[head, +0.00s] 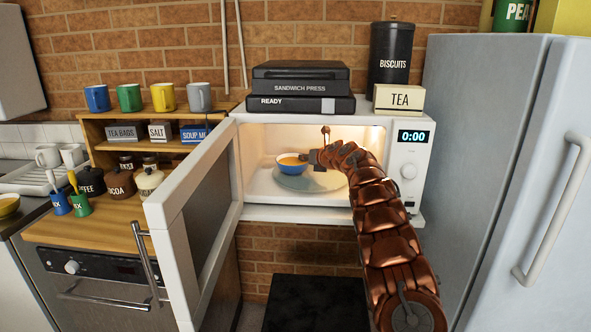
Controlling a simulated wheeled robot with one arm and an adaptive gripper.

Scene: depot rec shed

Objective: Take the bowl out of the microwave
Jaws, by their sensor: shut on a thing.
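The microwave (257,214) is white, with its door (174,200) swung wide open to the left and its inside lit. A blue bowl (290,169) with orange-brown contents sits inside, at the left part of the round glass plate (310,183). The bowl looks upright. Whether it touches the plate is hard to tell. My gripper (313,157) reaches into the microwave from the right and is shut on the bowl's right rim. The fingertips are small and partly hidden at the rim.
The open door stands between the opening and the wooden counter (95,222) at left. A sandwich press (300,80), a black READY box (300,105) and a TEA box (398,99) sit on top of the microwave. A grey fridge (500,150) stands close on the right.

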